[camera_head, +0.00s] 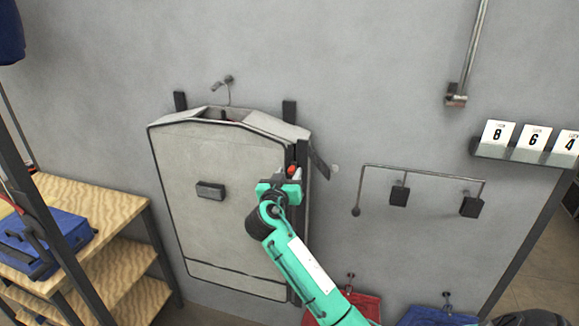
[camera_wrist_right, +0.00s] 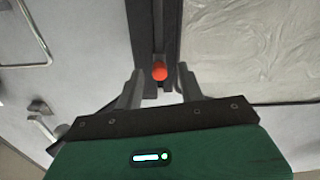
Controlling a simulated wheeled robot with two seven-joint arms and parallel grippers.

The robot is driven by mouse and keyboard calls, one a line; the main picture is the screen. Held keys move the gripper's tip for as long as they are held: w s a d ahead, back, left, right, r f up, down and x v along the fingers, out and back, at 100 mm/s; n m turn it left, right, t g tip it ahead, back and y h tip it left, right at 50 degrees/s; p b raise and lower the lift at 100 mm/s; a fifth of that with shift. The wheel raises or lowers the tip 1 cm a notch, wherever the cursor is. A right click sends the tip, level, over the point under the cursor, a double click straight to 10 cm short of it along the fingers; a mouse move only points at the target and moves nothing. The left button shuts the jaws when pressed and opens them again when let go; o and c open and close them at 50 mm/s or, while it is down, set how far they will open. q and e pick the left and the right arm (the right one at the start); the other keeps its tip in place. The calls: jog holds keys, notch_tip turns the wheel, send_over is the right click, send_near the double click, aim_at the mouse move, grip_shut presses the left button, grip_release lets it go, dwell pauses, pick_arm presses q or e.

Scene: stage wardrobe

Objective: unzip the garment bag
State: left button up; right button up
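The pale grey garment bag (camera_head: 225,175) with dark edging hangs against the wall. It has a small dark block (camera_head: 210,190) on its front. A red-orange ball (camera_head: 292,171), which looks like the zip pull, sits on the dark strip at the bag's right side; it also shows in the right wrist view (camera_wrist_right: 159,71). My right gripper (camera_wrist_right: 161,84) is open around the ball, with a finger on either side and gaps showing. In the head view the green right arm covers the lower right of the bag. My left gripper is not in view.
A wooden shelf unit (camera_head: 85,195) with a blue case (camera_head: 45,240) stands at the left. Right of the bag are a wall rail (camera_head: 425,172) and a ledge with number cards (camera_head: 530,158). Red (camera_head: 345,308) and blue (camera_head: 435,316) items hang low. The wall between is bare.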

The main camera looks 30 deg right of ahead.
jog(key=shift+w+d, duration=0.45)
jog(key=shift+d, duration=0.1)
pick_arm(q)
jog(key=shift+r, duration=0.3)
pick_arm(e)
grip_shut()
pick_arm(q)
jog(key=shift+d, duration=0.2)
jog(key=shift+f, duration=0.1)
pick_arm(e)
jog(key=shift+f, duration=0.1)
